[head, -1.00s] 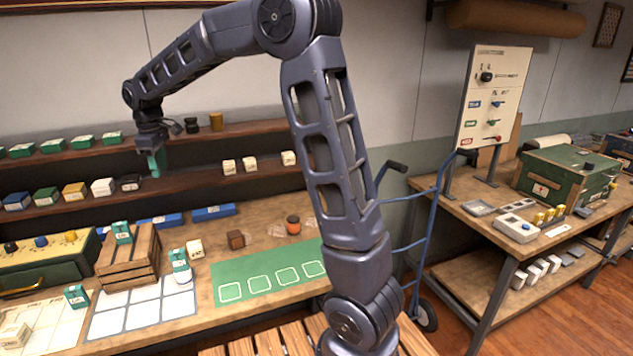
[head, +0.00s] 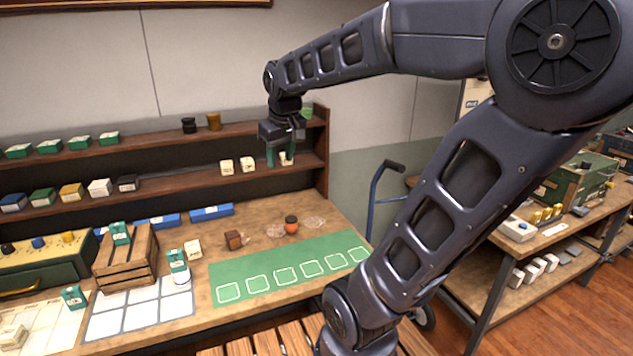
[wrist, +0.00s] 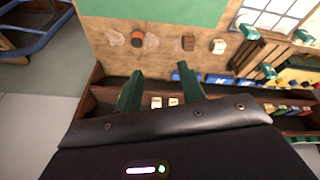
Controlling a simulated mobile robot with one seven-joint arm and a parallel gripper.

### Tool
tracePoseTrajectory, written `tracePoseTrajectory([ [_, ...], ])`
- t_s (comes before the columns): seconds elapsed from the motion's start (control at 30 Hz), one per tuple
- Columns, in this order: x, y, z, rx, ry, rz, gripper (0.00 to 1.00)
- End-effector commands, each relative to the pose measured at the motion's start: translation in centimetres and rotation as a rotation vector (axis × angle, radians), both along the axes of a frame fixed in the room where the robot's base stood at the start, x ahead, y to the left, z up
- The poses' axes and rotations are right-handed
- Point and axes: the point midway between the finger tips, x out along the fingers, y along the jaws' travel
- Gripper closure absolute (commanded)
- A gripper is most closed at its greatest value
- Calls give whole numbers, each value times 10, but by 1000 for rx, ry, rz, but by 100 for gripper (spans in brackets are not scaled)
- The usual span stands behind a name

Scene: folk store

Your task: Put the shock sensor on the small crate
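The small crate (head: 145,268) is a slatted wooden box on the workbench, with a teal-and-white box (head: 120,232) on top; the crate also shows in the wrist view (wrist: 250,56). I cannot tell which item is the shock sensor, as no label is readable. My gripper (head: 279,155) is at the right end of this shelf, in front of or around the right-hand box. Its green fingers are apart in the wrist view (wrist: 160,88), with nothing visibly held.
A green mat (head: 235,270) with outlined squares covers the bench front. A brown cube (head: 234,240) and an orange-and-black round item (head: 291,225) lie behind it. Another teal box (head: 178,262) stands beside the crate. A blue hand truck (head: 375,200) stands at right.

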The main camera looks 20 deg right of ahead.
Motion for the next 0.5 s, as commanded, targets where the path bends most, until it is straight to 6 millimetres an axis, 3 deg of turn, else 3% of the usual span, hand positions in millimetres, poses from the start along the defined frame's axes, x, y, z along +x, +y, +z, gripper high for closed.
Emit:
tracePoseTrajectory([
  [0.2, -57, -39, -21, 53, -48, -184, 60],
  [0.33, -80, -52, -33, 78, -68, -261, 60],
  [0.5, -94, -59, -42, 96, -80, -311, 60],
])
